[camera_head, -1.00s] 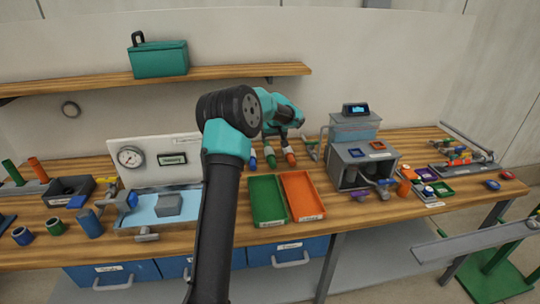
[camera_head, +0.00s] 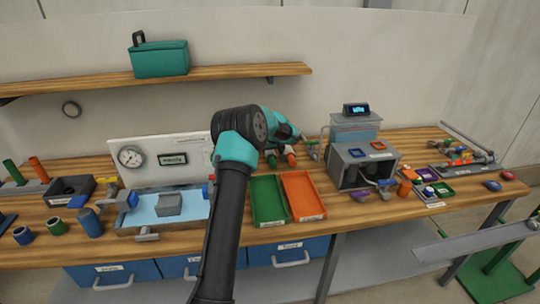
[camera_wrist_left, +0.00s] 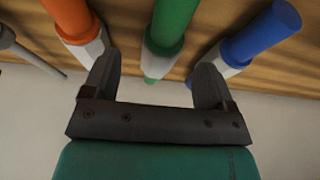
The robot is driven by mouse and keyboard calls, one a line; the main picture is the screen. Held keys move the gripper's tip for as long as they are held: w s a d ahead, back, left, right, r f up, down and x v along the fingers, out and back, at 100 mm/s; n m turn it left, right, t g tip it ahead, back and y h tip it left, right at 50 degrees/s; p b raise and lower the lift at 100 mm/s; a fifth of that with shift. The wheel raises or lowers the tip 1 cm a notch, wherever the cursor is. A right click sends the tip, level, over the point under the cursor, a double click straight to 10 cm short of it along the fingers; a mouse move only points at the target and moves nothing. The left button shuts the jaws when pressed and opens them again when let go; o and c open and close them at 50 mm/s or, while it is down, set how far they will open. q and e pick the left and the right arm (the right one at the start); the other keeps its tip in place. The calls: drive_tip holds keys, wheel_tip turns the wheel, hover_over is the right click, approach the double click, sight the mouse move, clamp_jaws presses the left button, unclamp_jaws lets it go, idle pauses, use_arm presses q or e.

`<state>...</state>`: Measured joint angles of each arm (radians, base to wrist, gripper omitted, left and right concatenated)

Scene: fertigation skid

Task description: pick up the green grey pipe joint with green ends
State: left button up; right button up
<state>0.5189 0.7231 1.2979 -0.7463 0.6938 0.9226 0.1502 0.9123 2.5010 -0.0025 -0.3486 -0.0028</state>
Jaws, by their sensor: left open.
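In the left wrist view a green pipe piece with a grey part (camera_wrist_left: 171,28) lies between my fingers' lines, with an orange one (camera_wrist_left: 72,18) to its left and a blue one (camera_wrist_left: 262,32) to its right. In the head view the green piece (camera_head: 271,160) and the orange one (camera_head: 290,157) show partly below my left wrist; the blue one is hidden by my arm. My left gripper (camera_wrist_left: 157,62) is open, its fingers spread around the green piece's near end; I cannot tell whether they touch it. My right gripper is not in view.
A green tray (camera_head: 268,201) and an orange tray (camera_head: 303,196) lie in front. A grey housing (camera_head: 362,165) stands to the right. A blue basin (camera_head: 160,207) and gauge panel (camera_head: 150,150) are at left. A shelf (camera_head: 215,78) with a teal box (camera_head: 160,58) hangs above.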

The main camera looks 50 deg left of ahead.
sight(271, 154)
use_arm(q)
drive_tip(key=shift+x, duration=2.55)
drive_tip(key=shift+s+a, duration=0.1)
drive_tip(key=shift+s, duration=0.05)
drive_tip(key=shift+c, duration=0.4)
drive_tip(key=c, duration=1)
drive_tip(key=shift+o, duration=0.2)
drive_tip(key=shift+r, duration=0.1)
drive_tip(key=shift+r, duration=1.85)
drive_tip(key=shift+s+d+f, duration=0.1)
drive_tip(key=shift+s+d, duration=0.3)
drive_tip(key=shift+d, duration=0.05)
drive_tip(key=s+d, duration=0.3)
drive_tip(key=s+d+r, duration=0.1)
drive_tip(key=s+d, duration=0.2)
drive_tip(key=d, duration=0.1)
drive_tip(key=s+d, duration=0.3)
drive_tip(key=d, duration=0.1)
drive_tip(key=shift+s+r, duration=0.2)
drive_tip(key=shift+s, duration=0.2)
